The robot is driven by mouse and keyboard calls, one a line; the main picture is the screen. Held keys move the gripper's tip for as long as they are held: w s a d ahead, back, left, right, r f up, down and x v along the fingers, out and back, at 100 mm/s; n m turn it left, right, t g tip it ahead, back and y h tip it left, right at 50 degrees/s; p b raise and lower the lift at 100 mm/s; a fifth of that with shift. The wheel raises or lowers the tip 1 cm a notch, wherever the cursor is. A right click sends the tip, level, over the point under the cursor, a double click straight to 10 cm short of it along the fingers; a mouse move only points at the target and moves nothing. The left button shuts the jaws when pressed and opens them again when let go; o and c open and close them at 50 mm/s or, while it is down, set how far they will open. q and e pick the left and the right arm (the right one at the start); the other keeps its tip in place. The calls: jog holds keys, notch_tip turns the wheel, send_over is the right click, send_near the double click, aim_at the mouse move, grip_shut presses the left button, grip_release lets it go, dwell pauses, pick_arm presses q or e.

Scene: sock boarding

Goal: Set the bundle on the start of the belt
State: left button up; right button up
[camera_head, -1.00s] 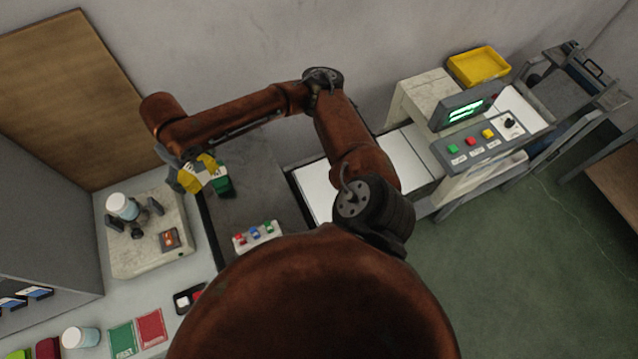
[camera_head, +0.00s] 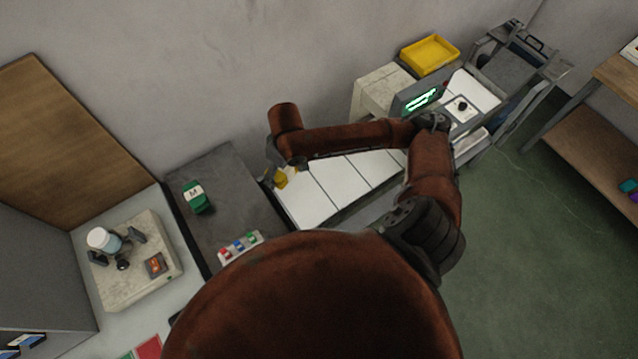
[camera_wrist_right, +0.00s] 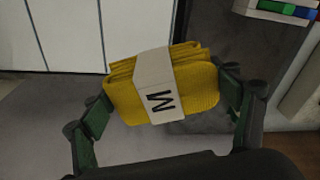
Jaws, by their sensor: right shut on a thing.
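A folded yellow bundle (camera_wrist_right: 200,92) with a white paper band marked M is in my right gripper (camera_wrist_right: 166,105), its fingers on either side of it. In the head view the yellow bundle (camera_head: 281,180) shows as a small patch below the arm's end, by the near-left end of the white slatted belt (camera_head: 305,200). In the wrist view the belt (camera_wrist_right: 65,35) lies beyond the bundle, at upper left. The bundle appears above the dark surface beside the belt; its height is unclear. My left gripper is out of view.
A green banded bundle (camera_head: 196,198) lies on the dark worktop (camera_head: 222,178). A machine with a green display (camera_head: 421,100) stands over the belt's far part, beside a yellow tray (camera_head: 430,54). The visible belt slats are clear.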

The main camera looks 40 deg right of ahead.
jog(key=s+d+f+n+p, duration=0.2)
jog(key=s+p, duration=0.1)
jog(key=s, duration=0.5)
jog(key=s+d+f+n+p, duration=0.2)
jog(key=s+d+n+p, duration=0.1)
jog(key=s, duration=0.5)
send_over(315, 186)
jog(key=s, duration=0.1)
jog(key=shift+y, duration=0.3)
notch_tip(315, 186, down, 8)
jog(key=shift+s+f, duration=0.1)
jog(key=shift+f, duration=0.15)
jog(key=shift+w+d+f, duration=0.1)
jog(key=shift+w+f, duration=0.3)
jog(key=shift+f, duration=1.7)
jog(key=o, duration=1.2)
jog(key=shift+f, duration=0.1)
jog(key=shift+o, duration=0.2)
